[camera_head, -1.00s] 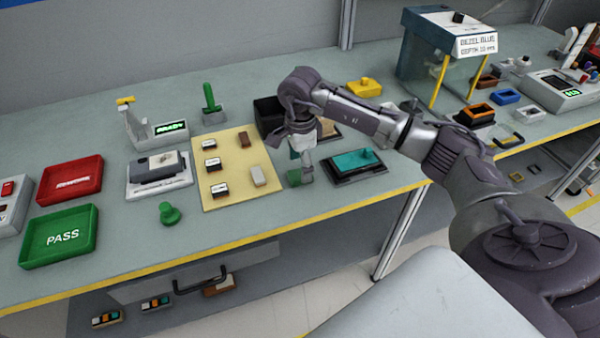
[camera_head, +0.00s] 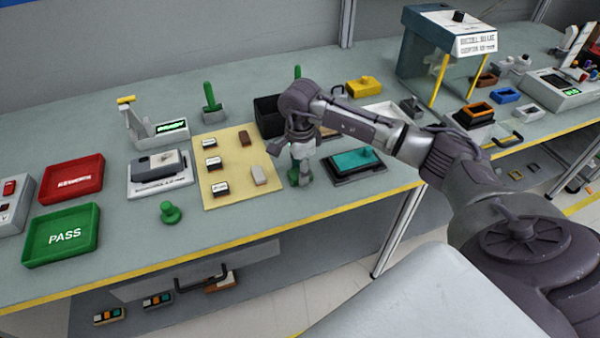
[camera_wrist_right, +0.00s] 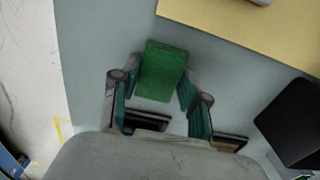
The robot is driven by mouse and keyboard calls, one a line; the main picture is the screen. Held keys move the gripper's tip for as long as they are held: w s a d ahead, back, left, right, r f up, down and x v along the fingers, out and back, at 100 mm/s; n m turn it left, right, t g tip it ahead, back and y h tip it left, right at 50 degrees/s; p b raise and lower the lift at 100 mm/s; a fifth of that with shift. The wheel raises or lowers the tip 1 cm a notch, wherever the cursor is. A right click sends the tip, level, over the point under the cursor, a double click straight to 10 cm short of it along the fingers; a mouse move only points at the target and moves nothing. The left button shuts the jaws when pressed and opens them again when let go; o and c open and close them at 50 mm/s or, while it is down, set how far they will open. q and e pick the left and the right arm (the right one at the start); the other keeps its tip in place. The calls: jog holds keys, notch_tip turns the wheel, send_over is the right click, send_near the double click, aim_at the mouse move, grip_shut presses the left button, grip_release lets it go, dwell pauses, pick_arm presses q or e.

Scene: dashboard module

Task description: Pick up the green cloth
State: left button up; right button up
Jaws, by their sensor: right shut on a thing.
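The green cloth (camera_wrist_right: 163,68) is a small, thick, textured green block in the right wrist view. In the head view only a little of the cloth (camera_head: 294,174) shows between my fingers, low at the bench top. My right gripper (camera_head: 299,182) points down over it and is shut on it, with one finger on either side in the wrist view (camera_wrist_right: 161,82). I cannot tell whether the cloth is clear of the bench. My left gripper is not in view.
A yellow board (camera_head: 232,196) with small parts lies just left of the gripper. A teal block on a dark tray (camera_head: 375,178) is close on the right. A green-knobbed piece (camera_head: 169,212) and green PASS tray (camera_head: 88,213) are farther left.

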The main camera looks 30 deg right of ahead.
jog(key=shift+w+r+b, duration=0.1)
jog(key=shift+r+b, duration=0.2)
jog(key=shift+r, duration=0.3)
notch_tip(320, 180, up, 2)
jog(key=shift+r+b, duration=0.25)
jog(key=shift+b, duration=0.25)
jog(key=s+d+r+b, duration=0.2)
jog(key=s+d+r, duration=0.4)
jog(key=s, duration=0.4)
jog(key=shift+r+b, duration=0.4)
jog(key=shift+r, duration=0.25)
jog(key=shift+d, duration=0.1)
